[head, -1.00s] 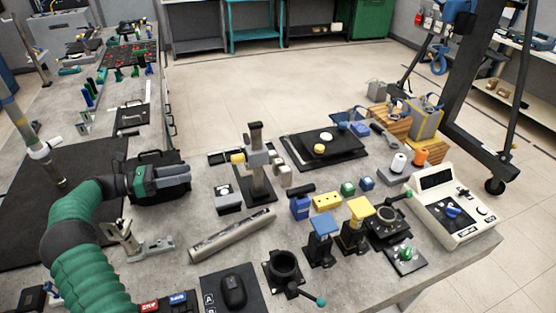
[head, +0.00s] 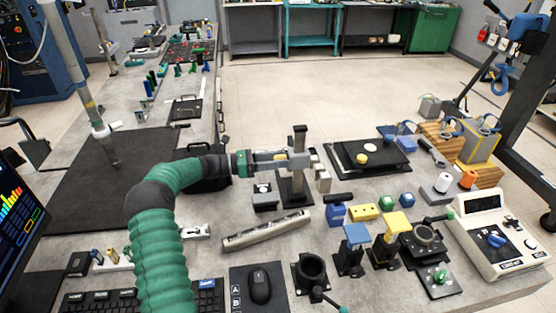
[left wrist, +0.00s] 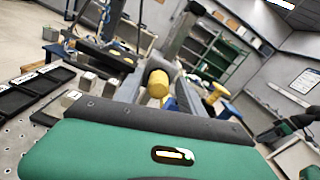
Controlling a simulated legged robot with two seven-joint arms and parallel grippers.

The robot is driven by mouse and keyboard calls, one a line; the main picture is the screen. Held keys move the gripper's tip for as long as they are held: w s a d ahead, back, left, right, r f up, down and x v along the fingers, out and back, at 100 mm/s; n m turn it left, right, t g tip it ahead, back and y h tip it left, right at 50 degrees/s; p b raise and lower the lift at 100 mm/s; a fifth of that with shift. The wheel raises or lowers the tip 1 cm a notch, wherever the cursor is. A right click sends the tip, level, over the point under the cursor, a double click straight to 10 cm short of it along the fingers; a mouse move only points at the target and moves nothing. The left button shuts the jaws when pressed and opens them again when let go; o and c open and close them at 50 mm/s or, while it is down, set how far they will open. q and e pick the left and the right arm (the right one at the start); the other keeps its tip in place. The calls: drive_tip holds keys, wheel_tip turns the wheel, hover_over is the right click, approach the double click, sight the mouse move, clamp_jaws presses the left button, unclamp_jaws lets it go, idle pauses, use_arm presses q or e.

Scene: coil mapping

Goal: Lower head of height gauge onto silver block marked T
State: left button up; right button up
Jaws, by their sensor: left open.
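The height gauge (head: 299,140) stands upright on the bench, with a dark column and a silver head. My left gripper (head: 283,158) reaches the gauge head from the left and hides part of it. In the left wrist view the yellow knob (left wrist: 158,84) of the gauge lies between the two grey fingers, which are open. I cannot tell whether they touch it. My right gripper is not in view.
Blue and yellow stands (head: 356,234) and a digital readout (head: 495,230) occupy the right side. A mouse (head: 260,287) lies in front.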

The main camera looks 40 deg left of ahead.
use_arm(q)
drive_tip(key=shift+a+f, duration=0.2)
drive_tip(key=shift+a, duration=0.2)
drive_tip(key=c, duration=0.6)
drive_tip(key=shift+d+r, duration=0.2)
clamp_jaws()
